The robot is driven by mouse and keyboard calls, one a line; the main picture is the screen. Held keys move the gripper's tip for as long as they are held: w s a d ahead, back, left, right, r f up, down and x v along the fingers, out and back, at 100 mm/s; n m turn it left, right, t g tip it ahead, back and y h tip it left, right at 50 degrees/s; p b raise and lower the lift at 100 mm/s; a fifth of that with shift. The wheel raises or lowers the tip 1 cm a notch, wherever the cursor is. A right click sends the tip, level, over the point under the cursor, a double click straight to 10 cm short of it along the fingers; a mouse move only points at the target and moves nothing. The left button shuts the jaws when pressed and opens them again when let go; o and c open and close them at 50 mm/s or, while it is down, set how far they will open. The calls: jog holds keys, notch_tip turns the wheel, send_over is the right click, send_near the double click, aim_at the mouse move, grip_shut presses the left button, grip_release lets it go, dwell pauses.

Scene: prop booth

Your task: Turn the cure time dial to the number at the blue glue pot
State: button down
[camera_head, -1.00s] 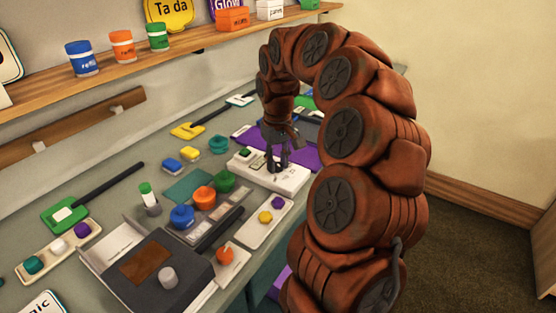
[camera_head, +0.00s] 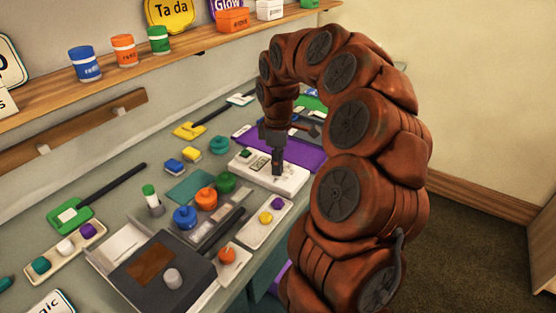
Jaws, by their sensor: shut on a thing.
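The white cure time unit (camera_head: 294,182) lies on the bench, with a small window and a dark green button on its left part. My gripper (camera_head: 277,170) points down onto its right part and is shut on what seems to be the dial, which the fingers hide. The dial's pointer and numbers cannot be read. The blue glue pot (camera_head: 185,217) stands nearer, beside an orange pot (camera_head: 206,199) and a green pot (camera_head: 226,182). A pale strip (camera_head: 203,232) lies beside the pots; any number on it is too small to read.
A dark grey box with a light knob (camera_head: 173,279) stands at the front. A white tray (camera_head: 256,232) holds yellow and purple knobs. A purple mat (camera_head: 300,150) lies behind the unit. Blue, orange and green tubs stand on the shelf (camera_head: 190,47).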

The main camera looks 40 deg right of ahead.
jog(key=shift+n, duration=0.5)
jog(key=c, duration=0.8)
grip_release()
jog(key=shift+c, duration=0.2)
jog(key=shift+r, duration=0.15)
notch_tip(320, 180, up, 12)
dwell(0.4)
